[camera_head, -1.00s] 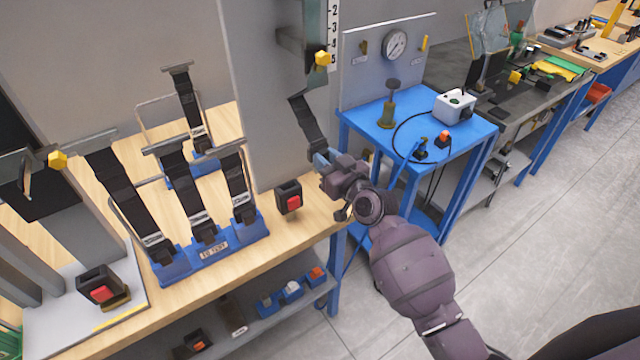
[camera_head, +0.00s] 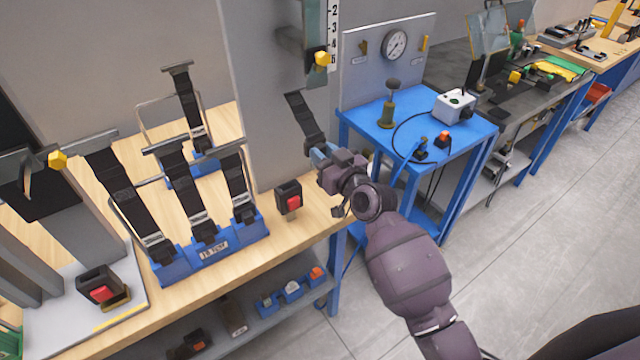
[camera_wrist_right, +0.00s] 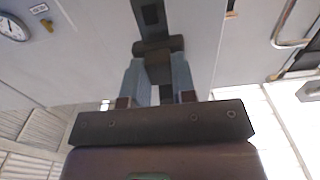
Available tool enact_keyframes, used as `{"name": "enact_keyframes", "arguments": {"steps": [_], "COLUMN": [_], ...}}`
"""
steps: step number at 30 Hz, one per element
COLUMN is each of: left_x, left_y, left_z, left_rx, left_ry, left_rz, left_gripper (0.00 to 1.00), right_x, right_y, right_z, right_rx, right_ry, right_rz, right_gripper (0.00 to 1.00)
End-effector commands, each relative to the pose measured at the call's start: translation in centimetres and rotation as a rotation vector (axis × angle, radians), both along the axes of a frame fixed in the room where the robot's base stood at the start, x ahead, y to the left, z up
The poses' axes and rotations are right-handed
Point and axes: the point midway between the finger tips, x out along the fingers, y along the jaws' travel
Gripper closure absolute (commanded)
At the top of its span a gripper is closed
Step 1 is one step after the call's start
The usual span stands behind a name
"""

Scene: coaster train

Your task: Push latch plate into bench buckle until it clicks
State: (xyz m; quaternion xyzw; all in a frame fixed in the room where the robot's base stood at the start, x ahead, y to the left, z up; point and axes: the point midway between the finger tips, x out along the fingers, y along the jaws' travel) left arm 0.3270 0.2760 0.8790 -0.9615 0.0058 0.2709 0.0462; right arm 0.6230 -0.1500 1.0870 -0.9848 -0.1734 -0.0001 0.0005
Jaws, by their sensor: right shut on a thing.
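My right gripper (camera_head: 320,156) is shut on the dark latch plate at the lower end of a black strap (camera_head: 304,117). In the right wrist view, the two blue-grey fingers (camera_wrist_right: 158,88) close around the dark latch plate (camera_wrist_right: 158,58), and the strap (camera_wrist_right: 150,14) runs away from it. The bench buckle (camera_head: 288,197), a black block with a red button, stands near the bench's right edge. The held plate is above and to the right of the buckle, apart from it. The plate's tip is hidden by the fingers in the head view. My left gripper is not in view.
A blue rack (camera_head: 212,258) with several black straps stands left of the buckle. Another red-button buckle (camera_head: 98,286) sits on a light plate at the far left. A grey upright panel (camera_head: 270,120) rises behind. A blue table (camera_head: 462,140) with a gauge board is to the right.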

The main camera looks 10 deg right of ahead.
Motion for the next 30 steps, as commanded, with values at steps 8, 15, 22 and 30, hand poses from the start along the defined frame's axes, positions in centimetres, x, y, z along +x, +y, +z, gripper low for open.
{"name": "enact_keyframes", "arguments": {"steps": [8,15,22,30], "left_x": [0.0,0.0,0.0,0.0], "left_y": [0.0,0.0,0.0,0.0], "left_z": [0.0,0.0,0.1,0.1], "left_rx": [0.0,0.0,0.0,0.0], "left_ry": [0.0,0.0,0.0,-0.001], "left_rz": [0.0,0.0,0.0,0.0], "left_gripper": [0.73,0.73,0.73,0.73], "right_x": [-0.5,-0.9,-1.3,-1.7], "right_y": [1.3,2.4,3.4,4.6], "right_z": [0.0,0.0,0.0,0.1], "right_rx": [0.0,0.001,0.001,0.0], "right_ry": [-0.001,-0.001,-0.001,-0.001], "right_rz": [0.001,0.001,0.0,0.0], "right_gripper": [1.0,1.0,1.0,1.0]}}
